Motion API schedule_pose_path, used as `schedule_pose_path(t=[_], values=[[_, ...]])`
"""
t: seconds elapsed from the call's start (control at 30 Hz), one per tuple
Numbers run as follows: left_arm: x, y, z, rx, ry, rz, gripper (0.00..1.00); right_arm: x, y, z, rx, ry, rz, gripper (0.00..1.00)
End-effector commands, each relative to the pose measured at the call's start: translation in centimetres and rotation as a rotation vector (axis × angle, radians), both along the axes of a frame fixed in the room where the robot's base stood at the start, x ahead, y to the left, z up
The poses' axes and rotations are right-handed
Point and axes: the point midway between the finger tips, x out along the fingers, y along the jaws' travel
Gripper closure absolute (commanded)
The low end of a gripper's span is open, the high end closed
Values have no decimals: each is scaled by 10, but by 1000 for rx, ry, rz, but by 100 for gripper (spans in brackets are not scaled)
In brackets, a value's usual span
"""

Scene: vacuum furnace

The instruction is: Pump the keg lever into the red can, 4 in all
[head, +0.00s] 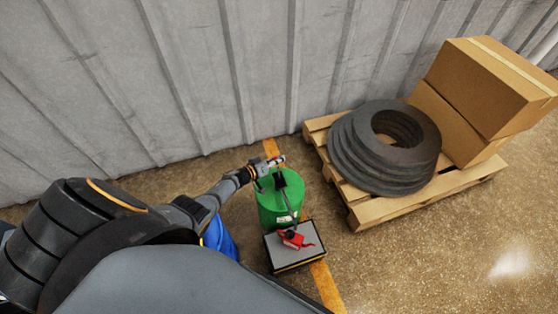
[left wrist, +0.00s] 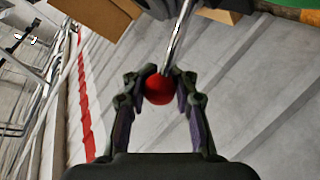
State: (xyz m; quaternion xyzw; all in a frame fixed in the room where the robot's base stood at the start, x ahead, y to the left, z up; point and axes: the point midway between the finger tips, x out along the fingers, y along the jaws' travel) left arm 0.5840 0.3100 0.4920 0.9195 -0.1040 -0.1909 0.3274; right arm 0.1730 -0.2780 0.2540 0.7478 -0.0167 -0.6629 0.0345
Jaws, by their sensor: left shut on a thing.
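The green keg (head: 279,208) stands on the floor near the wall, with a dark pump fitting (head: 281,178) on top. My left gripper (head: 276,162) is above the keg's far side, at the lever end. In the left wrist view, the fingers of my left gripper (left wrist: 161,88) are closed around the red knob (left wrist: 158,90) of the metal lever rod (left wrist: 178,38). The small red can (head: 294,239) is on a grey-topped stand (head: 282,257) just in front of the keg. Its opening and contents cannot be made out. My right gripper is not in view.
A blue drum (head: 219,238) is left of the stand, partly hidden by my arm. A wooden pallet (head: 400,211) with stacked dark rings (head: 370,160) and cardboard boxes (head: 488,85) is to the right. The corrugated wall (head: 190,70) is close behind the keg.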

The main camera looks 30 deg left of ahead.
Motion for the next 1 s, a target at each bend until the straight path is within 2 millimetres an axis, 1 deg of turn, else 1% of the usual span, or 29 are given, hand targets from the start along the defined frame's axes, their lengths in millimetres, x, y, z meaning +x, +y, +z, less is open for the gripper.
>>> schedule_pose_path(t=[0.03, 0.4, 0.43, 0.63, 0.9, 1.0], values=[[-6, 9, -7, 13, 19, 11, 100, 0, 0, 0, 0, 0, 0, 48], [-7, 9, -8, 14, 21, 11, 100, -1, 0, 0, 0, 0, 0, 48], [-7, 9, -8, 14, 21, 11, 76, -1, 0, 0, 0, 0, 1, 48], [-6, 7, -7, 11, 19, 8, 49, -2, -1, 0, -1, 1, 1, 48], [-4, 5, -4, 8, 11, 5, 48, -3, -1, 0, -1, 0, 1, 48], [-6, 6, -3, 7, 10, 5, 48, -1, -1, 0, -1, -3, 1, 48]])
